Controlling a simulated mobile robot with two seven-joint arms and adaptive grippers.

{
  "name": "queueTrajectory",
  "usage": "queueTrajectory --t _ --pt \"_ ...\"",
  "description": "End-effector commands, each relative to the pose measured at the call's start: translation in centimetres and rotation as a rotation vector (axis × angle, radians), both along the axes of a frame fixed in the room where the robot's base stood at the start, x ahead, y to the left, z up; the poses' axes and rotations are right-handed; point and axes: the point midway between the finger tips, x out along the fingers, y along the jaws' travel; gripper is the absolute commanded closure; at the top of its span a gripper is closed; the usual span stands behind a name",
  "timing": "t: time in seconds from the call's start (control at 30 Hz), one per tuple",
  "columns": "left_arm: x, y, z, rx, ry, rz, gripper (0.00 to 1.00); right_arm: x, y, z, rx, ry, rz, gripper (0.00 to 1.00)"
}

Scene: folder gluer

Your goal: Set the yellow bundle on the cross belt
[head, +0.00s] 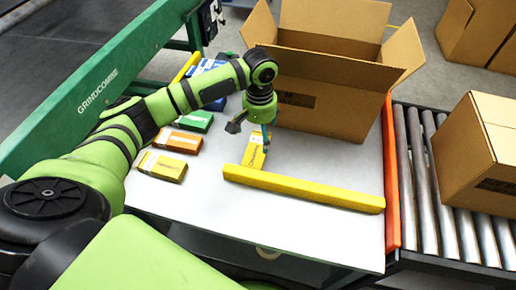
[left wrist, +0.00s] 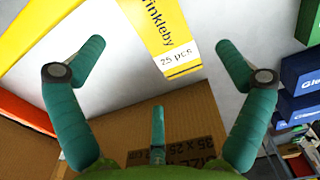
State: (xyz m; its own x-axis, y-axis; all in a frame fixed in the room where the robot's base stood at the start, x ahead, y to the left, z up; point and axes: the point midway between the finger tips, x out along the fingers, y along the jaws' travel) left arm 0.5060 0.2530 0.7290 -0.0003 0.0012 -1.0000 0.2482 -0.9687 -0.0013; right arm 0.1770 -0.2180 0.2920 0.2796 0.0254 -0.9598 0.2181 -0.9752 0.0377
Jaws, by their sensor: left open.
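A yellow bundle (head: 254,153) lies on the white table by the open carton. In the left wrist view this yellow bundle (left wrist: 158,35) shows a white label reading "25 pcs". My left gripper (head: 251,129) is just above it, open and empty, fingers pointing down; in the left wrist view its fingers stand spread to either side of the bundle's near end. A second yellow bundle (head: 162,166) lies on the table's left side. A dark belt in a green frame (head: 105,82) runs along the left; I cannot tell whether it is the cross belt. My right gripper is not in view.
An orange bundle (head: 177,141), a green bundle (head: 196,121) and blue bundles (head: 207,68) line the table's left side. A yellow rail (head: 304,189) crosses the front. The open carton (head: 325,90) stands behind; a roller conveyor (head: 440,200) carries a carton (head: 482,150) at right.

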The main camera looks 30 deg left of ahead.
Motion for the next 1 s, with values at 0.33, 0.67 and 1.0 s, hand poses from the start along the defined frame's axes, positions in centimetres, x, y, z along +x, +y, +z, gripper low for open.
queueTrajectory --t 0.33,0.67,1.0 --pt "0.1 -0.2 -4.1 -0.001 0.002 0.002 0.0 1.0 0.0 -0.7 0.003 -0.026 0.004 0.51" --pt "0.2 -0.4 -7.7 0.0 -0.002 0.002 0.0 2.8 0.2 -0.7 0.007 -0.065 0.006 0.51" --pt "0.2 -0.4 -7.7 0.0 -0.002 0.002 0.52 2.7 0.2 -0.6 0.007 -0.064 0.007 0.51"
